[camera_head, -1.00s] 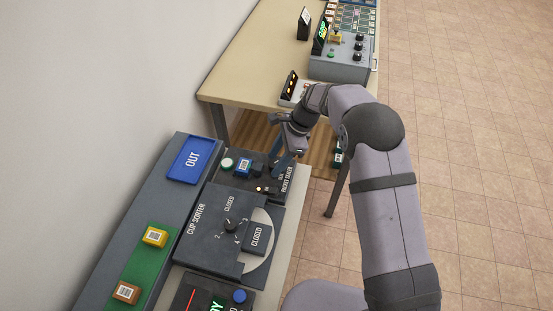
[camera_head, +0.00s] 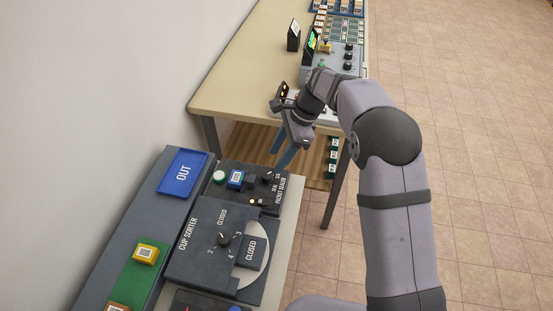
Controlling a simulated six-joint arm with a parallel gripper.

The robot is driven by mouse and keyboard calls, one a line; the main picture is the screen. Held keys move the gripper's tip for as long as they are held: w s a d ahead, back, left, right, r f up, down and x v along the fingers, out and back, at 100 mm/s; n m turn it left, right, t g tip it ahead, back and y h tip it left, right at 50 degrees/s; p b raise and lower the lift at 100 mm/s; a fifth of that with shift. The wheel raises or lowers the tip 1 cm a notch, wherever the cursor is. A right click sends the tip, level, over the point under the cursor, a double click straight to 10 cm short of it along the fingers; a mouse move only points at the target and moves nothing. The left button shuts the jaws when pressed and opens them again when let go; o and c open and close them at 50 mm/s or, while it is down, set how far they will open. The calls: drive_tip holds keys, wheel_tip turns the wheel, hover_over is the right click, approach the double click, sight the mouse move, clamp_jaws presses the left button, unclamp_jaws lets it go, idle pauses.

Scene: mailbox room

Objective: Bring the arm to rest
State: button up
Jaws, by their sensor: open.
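My gripper (camera_head: 282,150) is at the end of my bent grey arm, pointing down above the far right corner of the packet sealer (camera_head: 258,206). Its blue-grey fingers are apart, and I see nothing held between them. My wrist covers part of the beige table's near edge and the small device there. The packet sealer has a white-green button, a blue block (camera_head: 236,178) with a label, and dark knobs.
The cup sorter (camera_head: 205,254) with its dial lies nearer. A blue OUT tray (camera_head: 183,172) and a yellow block (camera_head: 145,252) on a green strip are at left. A beige table (camera_head: 240,90) with a control panel stands beyond. Tiled floor at right is open.

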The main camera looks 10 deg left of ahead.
idle(0.3)
drive_tip(key=s+d+r+n+t+h, duration=0.1)
drive_tip(key=s+d+n, duration=0.3)
drive_tip(key=d, duration=0.5)
drive_tip(key=s+d+r+n+h, duration=0.1)
drive_tip(key=s+d+n, duration=0.2)
drive_tip(key=s+d, duration=0.35)
drive_tip(key=s+d+f+n+h, duration=0.2)
drive_tip(key=s+d+n, duration=0.4)
drive_tip(key=s+d, duration=0.5)
drive_tip(key=shift+s+d+t, duration=0.3)
drive_tip(key=shift+s+t, duration=0.1)
drive_tip(key=shift+s, duration=0.3)
